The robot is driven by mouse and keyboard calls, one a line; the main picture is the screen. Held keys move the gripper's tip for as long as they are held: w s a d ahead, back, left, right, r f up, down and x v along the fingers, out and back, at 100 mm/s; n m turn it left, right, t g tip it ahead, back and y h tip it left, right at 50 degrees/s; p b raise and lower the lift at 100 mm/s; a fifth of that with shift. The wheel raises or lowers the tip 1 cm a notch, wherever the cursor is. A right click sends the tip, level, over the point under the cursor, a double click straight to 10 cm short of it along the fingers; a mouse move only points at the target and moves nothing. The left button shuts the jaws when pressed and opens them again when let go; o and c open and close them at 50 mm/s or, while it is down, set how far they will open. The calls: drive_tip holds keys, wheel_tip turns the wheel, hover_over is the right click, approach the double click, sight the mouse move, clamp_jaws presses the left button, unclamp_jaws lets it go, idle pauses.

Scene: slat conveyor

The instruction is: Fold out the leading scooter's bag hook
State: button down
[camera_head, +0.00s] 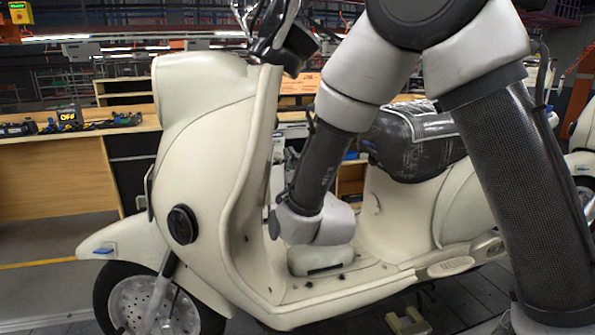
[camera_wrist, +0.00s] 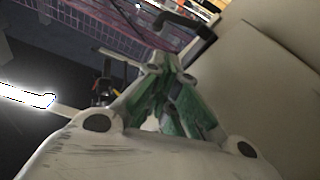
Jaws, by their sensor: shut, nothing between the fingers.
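The leading scooter (camera_head: 205,140) is cream and stands side-on in the head view, its front wheel to the left. My arm reaches in behind its front shield, above the footboard. My gripper is hidden there in the head view by my wrist and the shield. In the wrist view my gripper (camera_wrist: 171,68) shows green-sided fingers, shut and empty. A bent black bar (camera_wrist: 188,24), which looks like the bag hook, stands out beside a cream panel (camera_wrist: 255,75) just beyond the fingertips. I cannot tell whether the fingertips touch it.
The scooter's seat (camera_head: 415,145) is wrapped in dark, glossy plastic. Part of another cream scooter (camera_head: 584,130) shows at the right edge. A wooden workbench (camera_head: 55,175) stands behind at left. The handlebar (camera_head: 285,40) rises above the shield, near my arm.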

drive_tip(key=w+a+f, duration=0.1)
drive_tip(key=w, duration=0.4)
drive_tip(key=shift+w+a+f, duration=0.15)
drive_tip(key=shift+w+f, duration=0.2)
drive_tip(key=shift+w+f+m+h, duration=0.35)
drive_tip(key=shift+f+m, duration=0.35)
drive_tip(key=shift+m, duration=0.2)
